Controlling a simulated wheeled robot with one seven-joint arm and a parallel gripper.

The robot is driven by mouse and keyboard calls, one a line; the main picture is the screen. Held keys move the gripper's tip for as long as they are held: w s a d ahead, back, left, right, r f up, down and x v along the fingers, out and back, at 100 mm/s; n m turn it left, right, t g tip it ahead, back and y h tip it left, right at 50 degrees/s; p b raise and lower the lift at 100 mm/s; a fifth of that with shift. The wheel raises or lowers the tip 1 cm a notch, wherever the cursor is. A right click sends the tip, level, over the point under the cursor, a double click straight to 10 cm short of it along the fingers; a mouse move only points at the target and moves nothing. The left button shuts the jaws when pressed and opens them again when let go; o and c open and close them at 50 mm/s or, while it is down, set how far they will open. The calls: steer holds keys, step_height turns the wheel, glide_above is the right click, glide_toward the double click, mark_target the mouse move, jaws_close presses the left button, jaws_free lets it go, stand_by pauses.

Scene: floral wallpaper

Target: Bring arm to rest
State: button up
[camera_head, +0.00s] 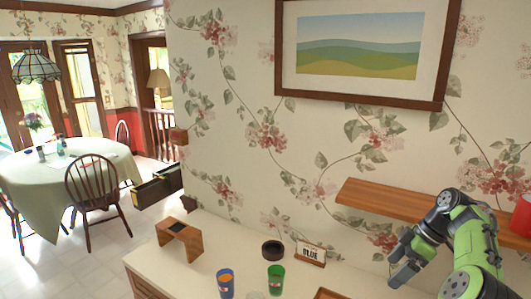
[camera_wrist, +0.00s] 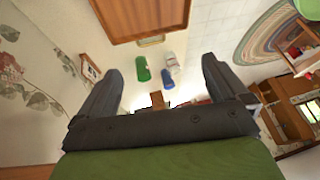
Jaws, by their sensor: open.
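My gripper (camera_head: 401,268) is at the lower right of the head view, at the end of my green and black arm. It hangs in front of the wall, below the wooden shelf and to the right of the counter items. In the wrist view my gripper (camera_wrist: 160,85) has its two dark fingers spread wide apart with nothing between them. It appears to touch nothing.
A wooden shelf (camera_head: 375,207) is on the wall close to my arm. The white counter (camera_head: 215,262) holds a blue cup (camera_head: 225,284), a green cup (camera_head: 276,279), a dark round bowl (camera_head: 273,249), a small sign (camera_head: 310,253) and a wooden stand (camera_head: 180,238). A red object (camera_head: 521,217) sits at the right edge.

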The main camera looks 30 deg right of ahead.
steer(key=w+a+r+g+h, duration=0.1)
steer(key=w+a+r, duration=0.1)
steer(key=w+a, duration=0.35)
steer(key=w+a+r+g+h, duration=0.1)
steer(key=w+a+r, duration=0.2)
steer(key=a, duration=0.5)
steer(key=a+r+m+h+b, duration=0.1)
steer(key=a+r+m+h, duration=0.1)
steer(key=a, duration=1.1)
steer(key=s+a+m+t+h+b, duration=0.1)
steer(key=s+a+m, duration=0.1)
steer(key=s+a, duration=0.55)
steer(key=s+a+f+m+t, duration=0.1)
steer(key=s+a+f, duration=0.1)
steer(key=s, duration=0.3)
steer(key=s+a+f+m+t+b, duration=0.1)
steer(key=s+a+f+t, duration=0.1)
steer(key=s+a+f, duration=0.1)
steer(key=shift+s+a+m, duration=0.4)
steer(key=shift+s+a, duration=0.45)
steer(key=shift+a, duration=0.05)
steer(key=shift+s+r, duration=0.1)
steer(key=shift+d, duration=0.1)
